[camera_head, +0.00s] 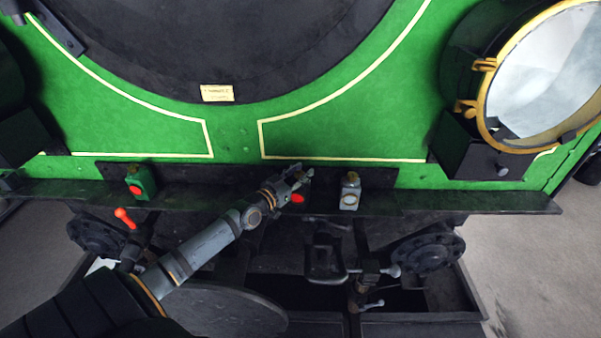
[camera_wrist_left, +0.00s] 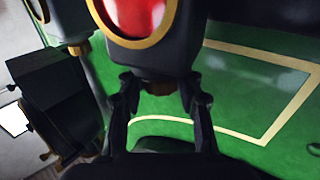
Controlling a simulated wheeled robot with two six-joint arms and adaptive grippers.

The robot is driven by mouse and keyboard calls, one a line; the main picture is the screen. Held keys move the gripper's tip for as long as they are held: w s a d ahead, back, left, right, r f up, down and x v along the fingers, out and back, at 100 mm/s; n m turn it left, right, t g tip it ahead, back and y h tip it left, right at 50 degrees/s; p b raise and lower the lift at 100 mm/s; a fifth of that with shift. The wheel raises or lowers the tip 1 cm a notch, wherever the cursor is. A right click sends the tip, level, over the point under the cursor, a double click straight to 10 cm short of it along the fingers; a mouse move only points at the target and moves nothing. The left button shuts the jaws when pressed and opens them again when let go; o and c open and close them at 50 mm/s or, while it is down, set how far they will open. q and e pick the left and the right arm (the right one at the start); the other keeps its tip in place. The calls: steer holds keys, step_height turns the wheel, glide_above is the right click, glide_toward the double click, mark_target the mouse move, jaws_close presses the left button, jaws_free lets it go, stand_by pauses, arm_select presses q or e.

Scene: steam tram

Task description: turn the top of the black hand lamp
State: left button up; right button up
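The black hand lamp (camera_head: 297,198) with a red lens stands on the dark beam in the middle of the head view, partly hidden by my left gripper (camera_head: 299,178). In the left wrist view the lamp (camera_wrist_left: 176,57) appears upside down at the top, its red lens in a gold ring. Its brownish top (camera_wrist_left: 158,88) lies between the two fingertips of my left gripper (camera_wrist_left: 160,84). The fingers are spread, one on each side of the top; I cannot tell whether they touch it. My right gripper is not in view.
A green lamp (camera_head: 143,182) stands left of the black one, and a grey lamp (camera_head: 350,192) stands to its right. A large headlamp (camera_head: 545,75) is at the upper right. The green tram front (camera_head: 330,135) rises behind the beam (camera_head: 450,201).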

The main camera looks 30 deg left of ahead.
arm_select(q)
steer(key=shift+o, duration=1.2)
steer(key=shift+r, duration=0.15)
